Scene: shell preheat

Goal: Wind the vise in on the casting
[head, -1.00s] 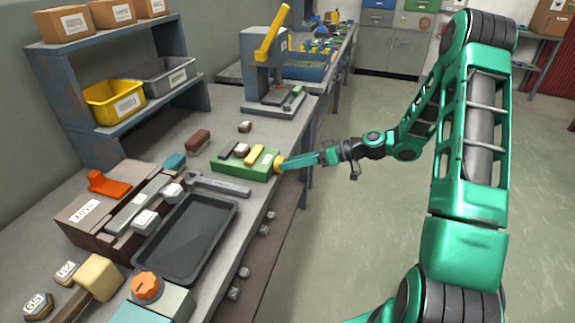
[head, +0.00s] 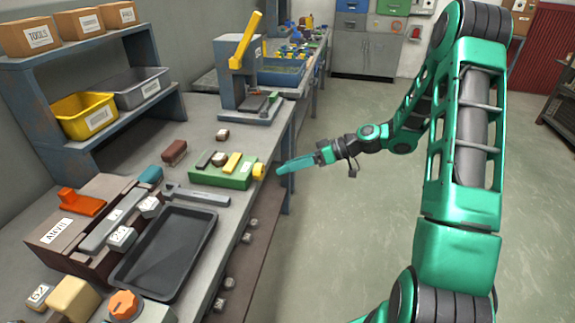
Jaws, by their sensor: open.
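The green vise (head: 222,178) sits near the right edge of the bench. A dark jaw (head: 204,159) and a yellow jaw (head: 233,162) stand on top of it. A small brown and pale block (head: 219,159), which looks like the casting, lies between them; I cannot tell whether both jaws touch it. A round yellow knob (head: 259,171) sticks out of the vise's right end. My gripper (head: 279,170) is open, pointing left at the knob, with a small gap between its fingertips and the knob. The fingers overlap in this view, so the space between them is hidden.
A press (head: 244,85) stands farther back. Floor right of the bench is clear.

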